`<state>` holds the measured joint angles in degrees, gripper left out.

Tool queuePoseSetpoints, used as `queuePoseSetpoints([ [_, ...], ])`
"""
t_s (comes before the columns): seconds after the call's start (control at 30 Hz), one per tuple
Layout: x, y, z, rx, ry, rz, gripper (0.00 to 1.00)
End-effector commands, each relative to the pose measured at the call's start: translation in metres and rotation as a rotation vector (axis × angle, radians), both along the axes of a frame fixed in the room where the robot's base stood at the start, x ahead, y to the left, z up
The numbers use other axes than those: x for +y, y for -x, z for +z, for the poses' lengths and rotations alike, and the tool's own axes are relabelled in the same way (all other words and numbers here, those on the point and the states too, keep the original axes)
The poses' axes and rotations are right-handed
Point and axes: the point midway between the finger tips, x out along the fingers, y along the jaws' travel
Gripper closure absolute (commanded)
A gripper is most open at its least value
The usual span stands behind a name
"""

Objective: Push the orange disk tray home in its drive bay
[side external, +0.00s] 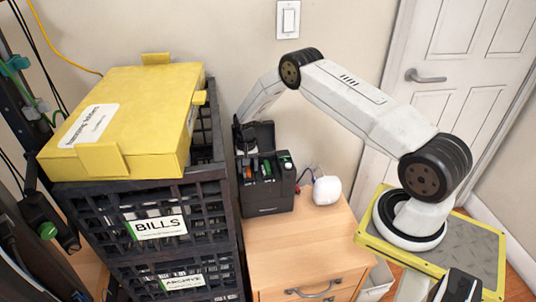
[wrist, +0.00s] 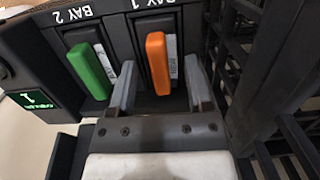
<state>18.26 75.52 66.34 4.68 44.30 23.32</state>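The orange disk tray (wrist: 158,63) shows its upright orange handle in the bay marked BAY 1 in the wrist view. In the side view only a small patch of orange (side external: 249,172) shows in the black drive unit (side external: 268,210). I cannot tell how far the tray sticks out. A green-handled tray (wrist: 90,70) stands in BAY 2 beside it. My gripper (wrist: 159,80) is open, with one finger on each side of the orange handle and a gap visible on both sides. In the side view my gripper is dark and hard to separate from the unit.
Black lattice crates (side external: 218,205), labelled BILLS and ARCHIVE, stand close beside the unit, with a yellow folder box (side external: 135,95) on top. Lattice also shows close on the right in the wrist view. A white rounded device (side external: 327,190) sits right of the unit on the wooden cabinet (side external: 300,240).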

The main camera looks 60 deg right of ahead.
Motion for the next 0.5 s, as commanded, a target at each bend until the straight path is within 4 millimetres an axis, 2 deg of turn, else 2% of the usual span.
queuePoseSetpoints([
  [0.33,0.0,0.0002,0.0004,0.0,0.0,0.0,0.36],
  [0.5,-0.0008,-0.0011,0.008,-0.002,0.001,0.0,0.36],
])
